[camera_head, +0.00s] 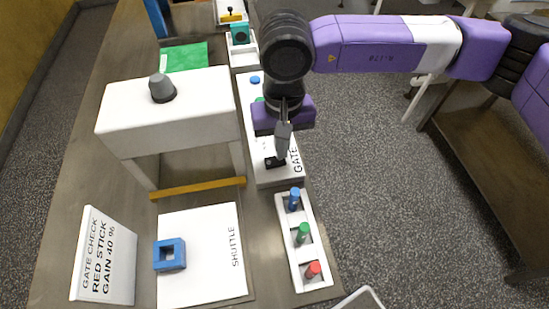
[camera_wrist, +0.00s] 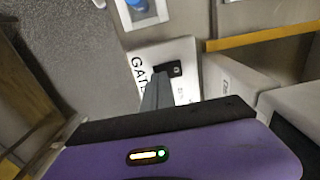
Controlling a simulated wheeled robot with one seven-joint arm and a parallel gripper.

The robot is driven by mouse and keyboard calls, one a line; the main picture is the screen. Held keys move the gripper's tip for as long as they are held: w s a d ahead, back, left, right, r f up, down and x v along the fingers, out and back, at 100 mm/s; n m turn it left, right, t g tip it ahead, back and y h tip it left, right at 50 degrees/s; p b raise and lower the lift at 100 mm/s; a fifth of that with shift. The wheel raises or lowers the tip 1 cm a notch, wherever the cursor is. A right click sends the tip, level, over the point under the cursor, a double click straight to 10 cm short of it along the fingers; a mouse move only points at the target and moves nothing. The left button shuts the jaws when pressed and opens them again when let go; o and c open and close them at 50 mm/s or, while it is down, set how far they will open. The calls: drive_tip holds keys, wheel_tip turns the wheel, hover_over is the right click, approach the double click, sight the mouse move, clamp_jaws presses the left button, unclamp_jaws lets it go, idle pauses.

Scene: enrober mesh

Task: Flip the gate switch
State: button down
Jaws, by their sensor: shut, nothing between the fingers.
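The gate switch (camera_head: 274,162) is a small black rocker on the white panel (camera_head: 283,177) marked GATE, at the panel's near end. My gripper (camera_head: 281,152) points down over this panel, with its shut fingertips just behind the switch in the head view. In the wrist view the black switch (camera_wrist: 168,69) lies just beyond the tips of my gripper (camera_wrist: 157,84). The fingers hold nothing. I cannot tell whether the tips touch the switch.
A white tray (camera_head: 312,269) with blue, green and red sticks lies nearer. A white gate housing (camera_head: 180,122) with a grey knob stands left, above a yellow bar (camera_head: 198,188). A blue square block (camera_head: 170,254) sits on the SHUTTLE plate (camera_head: 215,285).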

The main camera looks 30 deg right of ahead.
drive_tip(key=shift+f+b, duration=0.9)
drive_tip(key=shift+b, duration=0.1)
idle(1.1)
drive_tip(key=shift+r, duration=0.15)
drive_tip(key=shift+r+p, duration=1.05)
drive_tip(key=shift+r, duration=2.35)
drive_tip(key=shift+s, duration=0.1)
